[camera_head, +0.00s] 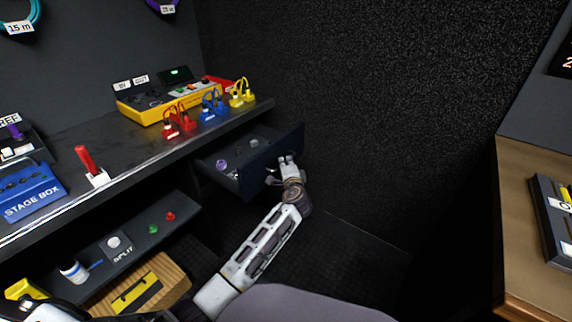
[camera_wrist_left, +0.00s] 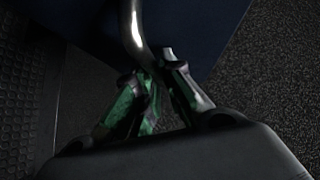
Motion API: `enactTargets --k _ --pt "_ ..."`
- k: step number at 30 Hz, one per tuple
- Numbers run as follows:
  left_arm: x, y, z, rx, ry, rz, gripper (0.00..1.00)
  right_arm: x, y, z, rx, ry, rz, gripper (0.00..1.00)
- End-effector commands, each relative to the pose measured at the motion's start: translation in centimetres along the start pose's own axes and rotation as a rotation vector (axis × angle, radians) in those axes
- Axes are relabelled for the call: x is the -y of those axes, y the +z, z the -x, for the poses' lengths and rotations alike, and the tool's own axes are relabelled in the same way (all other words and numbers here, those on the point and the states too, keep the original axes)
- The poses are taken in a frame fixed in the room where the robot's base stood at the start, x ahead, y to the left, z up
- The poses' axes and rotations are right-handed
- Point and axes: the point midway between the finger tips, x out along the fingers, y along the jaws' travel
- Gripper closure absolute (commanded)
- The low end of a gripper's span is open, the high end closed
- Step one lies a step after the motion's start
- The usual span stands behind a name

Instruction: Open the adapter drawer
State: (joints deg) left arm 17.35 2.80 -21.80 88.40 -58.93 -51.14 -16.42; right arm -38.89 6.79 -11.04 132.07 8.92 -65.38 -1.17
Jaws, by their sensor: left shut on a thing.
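The adapter drawer (camera_head: 262,170) is a dark blue-black drawer under the desk top, pulled out with its inside showing. Several small adapters, one purple-ringed, lie in it. My left gripper (camera_head: 285,165) is at the drawer's front face. In the left wrist view my left gripper (camera_wrist_left: 158,78) has its green-lit fingers closed around the curved metal handle (camera_wrist_left: 134,30), in front of the dark blue drawer front (camera_wrist_left: 185,22). The handle is mostly hidden in the head view. My right gripper is not in view.
The desk top (camera_head: 130,150) above bears a yellow tester box (camera_head: 150,110), red, blue and yellow cable adapters and a blue stage box (camera_head: 30,192). A lower shelf (camera_head: 140,232) holds small parts. Open floor lies right of the drawer; a wooden counter (camera_head: 530,210) stands at far right.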

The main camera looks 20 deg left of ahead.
Motion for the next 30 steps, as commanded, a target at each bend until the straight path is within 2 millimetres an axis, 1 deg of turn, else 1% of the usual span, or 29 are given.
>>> enactTargets --k 10,20,21,25,30 --pt "-0.9 -2.8 2.8 0.0 0.003 0.0 1.0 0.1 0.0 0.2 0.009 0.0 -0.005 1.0" --pt "-0.9 -3.0 3.0 0.0 0.002 -0.001 1.0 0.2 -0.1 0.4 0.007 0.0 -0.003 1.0" --pt "-0.9 -3.0 3.0 0.0 0.002 -0.001 0.85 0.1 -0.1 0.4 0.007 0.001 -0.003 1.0" --pt "-0.9 -2.9 3.0 0.0 0.002 0.0 0.68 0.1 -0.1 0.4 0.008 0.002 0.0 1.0" --pt "-0.9 -3.0 3.0 0.0 0.001 0.0 0.68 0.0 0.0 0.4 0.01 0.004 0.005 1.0"
